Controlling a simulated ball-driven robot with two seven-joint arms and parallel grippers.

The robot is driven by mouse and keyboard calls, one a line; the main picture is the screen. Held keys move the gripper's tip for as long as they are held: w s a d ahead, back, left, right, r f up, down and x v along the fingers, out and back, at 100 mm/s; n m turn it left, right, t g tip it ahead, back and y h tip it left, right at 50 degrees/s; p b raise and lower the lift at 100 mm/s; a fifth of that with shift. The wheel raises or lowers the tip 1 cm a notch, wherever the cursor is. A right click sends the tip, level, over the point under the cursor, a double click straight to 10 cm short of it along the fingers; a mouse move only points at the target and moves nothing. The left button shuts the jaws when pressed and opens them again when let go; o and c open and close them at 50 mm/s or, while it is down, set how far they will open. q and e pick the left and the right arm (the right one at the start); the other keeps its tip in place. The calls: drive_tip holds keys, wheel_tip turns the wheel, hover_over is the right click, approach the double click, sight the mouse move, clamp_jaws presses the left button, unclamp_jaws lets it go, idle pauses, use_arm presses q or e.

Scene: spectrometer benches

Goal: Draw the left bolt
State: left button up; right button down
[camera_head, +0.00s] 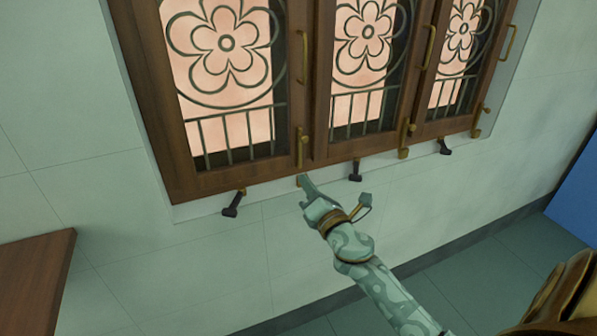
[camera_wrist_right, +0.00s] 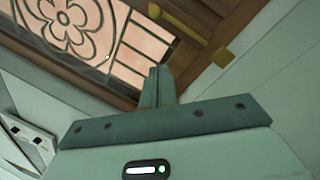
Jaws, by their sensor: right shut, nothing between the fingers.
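The left bolt (camera_head: 300,148) is an upright brass bolt at the lower right corner of the left window casement. A small brass piece sits below it on the sill, partly behind my fingers. In the right wrist view a brass bar (camera_wrist_right: 180,22) on the wood and a brass block (camera_wrist_right: 222,57) at the frame's edge show past the fingertips. My right gripper (camera_head: 305,184) is just below the bolt, with its fingers pointing up at the frame. Its fingers (camera_wrist_right: 158,75) are together with nothing between them, apart from the brass bar. My left gripper is out of view.
Two more brass bolts, the middle one (camera_head: 405,138) and the right one (camera_head: 479,119), sit on the other casements. Dark stays (camera_head: 232,207) stick out below the frame. A wooden top (camera_head: 36,280) is at lower left, a blue panel (camera_head: 575,190) at right.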

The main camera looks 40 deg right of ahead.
drive_tip(key=shift+v, duration=1.2)
